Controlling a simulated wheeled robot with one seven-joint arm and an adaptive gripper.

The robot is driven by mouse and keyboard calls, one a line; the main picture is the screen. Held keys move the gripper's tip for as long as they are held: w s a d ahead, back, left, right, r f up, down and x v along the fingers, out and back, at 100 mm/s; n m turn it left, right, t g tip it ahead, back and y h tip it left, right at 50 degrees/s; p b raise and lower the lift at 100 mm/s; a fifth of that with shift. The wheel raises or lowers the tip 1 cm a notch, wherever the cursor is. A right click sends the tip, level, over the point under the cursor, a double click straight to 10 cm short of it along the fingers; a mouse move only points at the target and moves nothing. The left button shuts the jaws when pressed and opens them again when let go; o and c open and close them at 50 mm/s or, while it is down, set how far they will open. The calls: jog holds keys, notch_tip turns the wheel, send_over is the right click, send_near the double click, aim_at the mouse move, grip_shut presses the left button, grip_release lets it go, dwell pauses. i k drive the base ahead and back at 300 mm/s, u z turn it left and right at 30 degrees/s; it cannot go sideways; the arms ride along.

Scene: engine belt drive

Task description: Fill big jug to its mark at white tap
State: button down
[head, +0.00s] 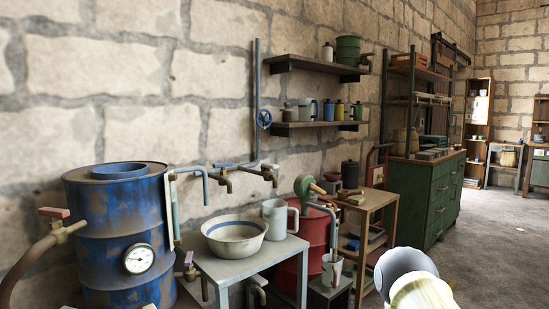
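A large pale grey jug (277,220) stands upright on the grey table, right of a basin, with its handle to the right. A smaller pale jug (331,272) with a reddish patch stands lower, under the spout of a green hand pump. Two wall taps stick out above the table: one with a blue handle (223,165) and one further right with a pale handle (269,167). I cannot tell for sure which is the white tap. No fill mark or water level shows on the large jug. My gripper is not in view; only pale rounded parts of my arm show at bottom right.
A wide basin (234,231) with a blue band fills much of the grey table (214,267). A blue drum (119,235) with a gauge stands left, a red drum (301,250) right behind. A wooden bench (378,208) and green cabinet (428,201) follow. The floor at right is clear.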

aim_at(266, 166)
jog(key=z, duration=0.3)
jog(key=i, duration=1.45)
jog(key=u, duration=0.5)
